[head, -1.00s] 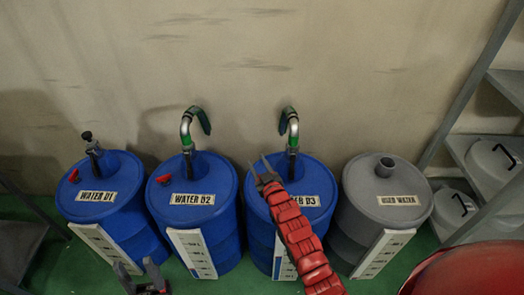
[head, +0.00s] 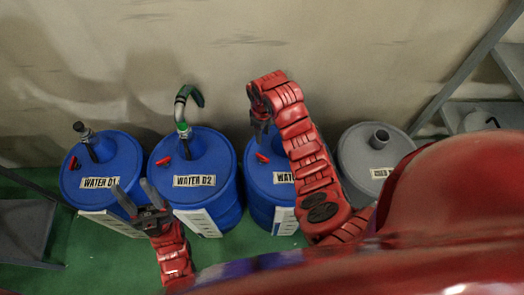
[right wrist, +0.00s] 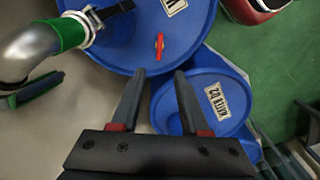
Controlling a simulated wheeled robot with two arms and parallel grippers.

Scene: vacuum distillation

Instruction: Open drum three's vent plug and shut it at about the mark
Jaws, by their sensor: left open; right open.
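Drum three (head: 258,200) is a blue drum with a partly covered label. Its red vent plug (head: 262,158) sits on the lid, and in the right wrist view the plug (right wrist: 160,45) lies just beyond the fingertips. My right gripper (head: 261,137) is open, pointing down above the plug and apart from it; its fingers (right wrist: 160,75) hold nothing. The drum's white level strip (head: 285,221) is partly hidden by my right arm, and its mark is unreadable. My left gripper (head: 137,200) is open and empty in front of drums one and two.
Drum two (head: 222,148) and drum one (head: 122,160) stand left of drum three, and the grey used-water drum (head: 355,150) stands right. A metal pipe with a green collar (right wrist: 70,33) rises from drum three beside my right gripper. A shelf (head: 460,75) stands at the right.

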